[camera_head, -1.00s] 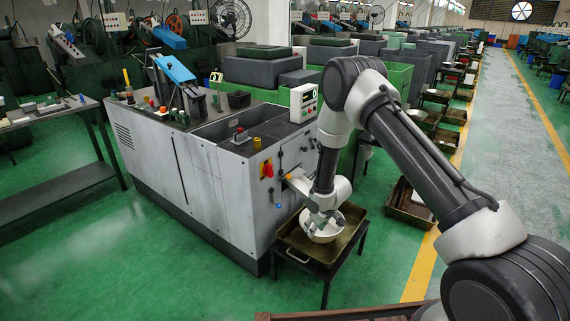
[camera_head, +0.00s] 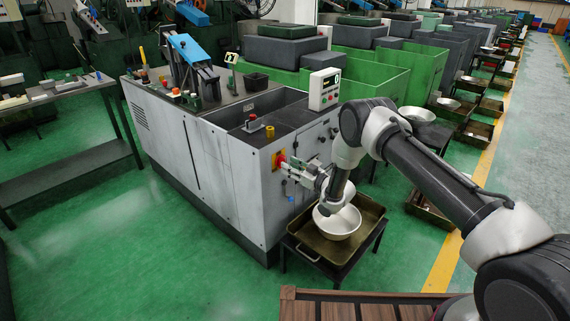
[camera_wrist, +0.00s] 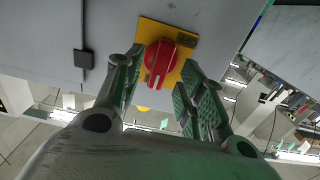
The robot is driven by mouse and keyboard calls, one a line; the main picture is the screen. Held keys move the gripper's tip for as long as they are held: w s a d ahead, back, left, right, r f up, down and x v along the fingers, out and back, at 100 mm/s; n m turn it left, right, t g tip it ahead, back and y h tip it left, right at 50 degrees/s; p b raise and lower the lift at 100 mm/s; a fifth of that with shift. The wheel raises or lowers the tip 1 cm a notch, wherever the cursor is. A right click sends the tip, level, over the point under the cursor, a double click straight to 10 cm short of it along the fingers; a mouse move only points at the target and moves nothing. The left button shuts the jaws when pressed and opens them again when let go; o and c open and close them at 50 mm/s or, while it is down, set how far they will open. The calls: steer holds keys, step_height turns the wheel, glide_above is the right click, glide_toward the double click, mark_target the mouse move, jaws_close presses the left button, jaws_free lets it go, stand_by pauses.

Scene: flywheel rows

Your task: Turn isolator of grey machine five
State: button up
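The isolator is a red rotary knob (camera_head: 280,158) on a yellow plate, on the end face of the grey machine (camera_head: 226,185). In the wrist view the knob (camera_wrist: 161,62) shows a pale line running nearly up and down in the picture. My gripper (camera_head: 293,168) is at the machine's end face, pointing at the knob. In the wrist view its two green-padded fingers are open, one on each side of the knob, with visible gaps. Whether the fingertips reach past the knob's front is hard to tell. Nothing is held.
A metal tray (camera_head: 375,205) with white bowls (camera_head: 338,222) stands on a low stand below my arm. A control box (camera_head: 324,89) and a yellow button (camera_head: 270,131) sit on the machine's top. A wooden slatted surface (camera_head: 350,306) is at the front. Green floor is free at left.

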steer(key=shift+x, duration=1.85)
steer(key=shift+c, duration=0.4)
jaws_close()
